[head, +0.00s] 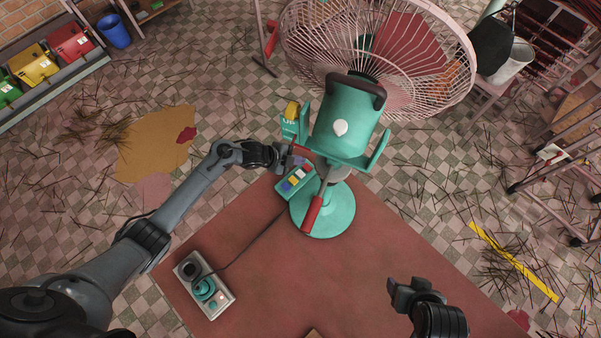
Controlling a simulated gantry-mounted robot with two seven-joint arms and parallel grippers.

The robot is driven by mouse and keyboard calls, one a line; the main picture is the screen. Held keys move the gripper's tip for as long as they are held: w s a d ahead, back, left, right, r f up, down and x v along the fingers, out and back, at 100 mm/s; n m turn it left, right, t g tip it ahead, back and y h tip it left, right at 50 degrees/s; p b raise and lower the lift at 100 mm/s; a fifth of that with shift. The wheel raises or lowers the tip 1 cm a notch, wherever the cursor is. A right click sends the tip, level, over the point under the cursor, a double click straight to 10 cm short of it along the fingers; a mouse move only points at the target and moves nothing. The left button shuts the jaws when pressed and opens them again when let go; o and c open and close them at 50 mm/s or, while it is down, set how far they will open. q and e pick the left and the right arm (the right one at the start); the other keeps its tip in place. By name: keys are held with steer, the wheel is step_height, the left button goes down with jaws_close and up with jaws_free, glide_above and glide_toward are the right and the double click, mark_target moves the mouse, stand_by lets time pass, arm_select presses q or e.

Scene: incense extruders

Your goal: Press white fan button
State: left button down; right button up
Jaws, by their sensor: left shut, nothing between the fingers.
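The teal fan (347,120) stands on the red table with its wire cage facing away, on a round teal base (337,212). Beside the base, to its left, is a teal button panel (283,193) with several small coloured buttons. A white button (300,173) shows among them, near a blue and a yellow one. My left gripper (293,160) is shut and empty, right at the panel's upper end, close to the white button; I cannot tell whether it touches.
The red table (265,270) is mostly clear in the middle. A power box (204,285) with a teal plug sits at its left edge, and a dark cable runs to the fan. Coloured bins (70,42), a blue bucket (114,31) and metal racks stand around the tiled floor.

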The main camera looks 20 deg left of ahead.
arm_select(q)
steer(key=b, duration=0.6)
glide_above(298, 175)
step_height(298, 175, down, 7)
steer(key=shift+r, duration=0.2)
steer(key=shift+f+b, duration=0.65)
steer(key=shift+f, duration=0.35)
stand_by(0.6)
steer(key=shift+f, duration=0.2)
steer(key=shift+f+b, duration=0.2)
steer(key=shift+b, duration=0.15)
